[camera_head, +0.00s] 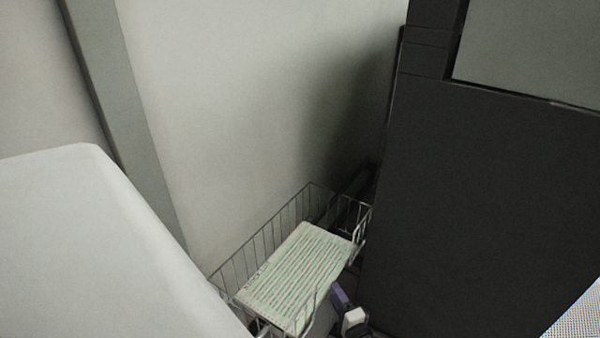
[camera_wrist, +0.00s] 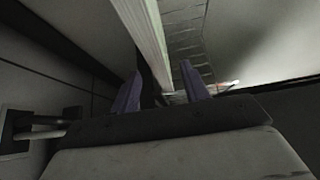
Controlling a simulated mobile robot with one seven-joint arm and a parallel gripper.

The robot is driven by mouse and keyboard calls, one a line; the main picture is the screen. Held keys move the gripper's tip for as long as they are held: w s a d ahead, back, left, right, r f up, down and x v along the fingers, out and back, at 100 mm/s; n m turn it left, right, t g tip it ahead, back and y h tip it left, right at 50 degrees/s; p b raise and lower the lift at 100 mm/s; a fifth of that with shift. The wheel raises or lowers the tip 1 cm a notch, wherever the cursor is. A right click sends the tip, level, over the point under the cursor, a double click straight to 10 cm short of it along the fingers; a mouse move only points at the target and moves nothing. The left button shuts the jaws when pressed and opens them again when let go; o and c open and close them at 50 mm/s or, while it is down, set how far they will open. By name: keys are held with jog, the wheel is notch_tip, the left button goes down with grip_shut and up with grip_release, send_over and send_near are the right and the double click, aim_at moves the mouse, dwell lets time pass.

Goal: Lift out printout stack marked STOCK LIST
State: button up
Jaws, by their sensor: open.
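A printout stack (camera_head: 298,270) with green and white stripes lies in a wire basket (camera_head: 240,268) in the head view. No STOCK LIST marking can be read on it. My gripper (camera_head: 345,302) is at the stack's near right side, low by the basket; one purple finger shows there. In the wrist view, my gripper (camera_wrist: 160,86) is open with its two purple fingers apart. A pale layered edge, which looks like the stack (camera_wrist: 148,38), runs down between the fingers in the picture. Whether either finger touches it cannot be told.
A large dark cabinet (camera_head: 480,200) stands close on the right of the basket. A pale wall (camera_head: 250,110) rises behind it. A big light-grey surface (camera_head: 90,250) fills the lower left. The room around the basket is narrow, with dark clutter behind it.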

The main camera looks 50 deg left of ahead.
aim_at(328, 281)
jog(key=x, duration=0.4)
jog(key=shift+s+a+f, duration=0.2)
jog(key=shift+s, duration=0.05)
jog(key=shift+w+a+b, duration=0.25)
jog(key=shift+a+b, duration=0.05)
jog(key=shift+a, duration=0.2)
grip_shut()
jog(key=shift+r, duration=0.15)
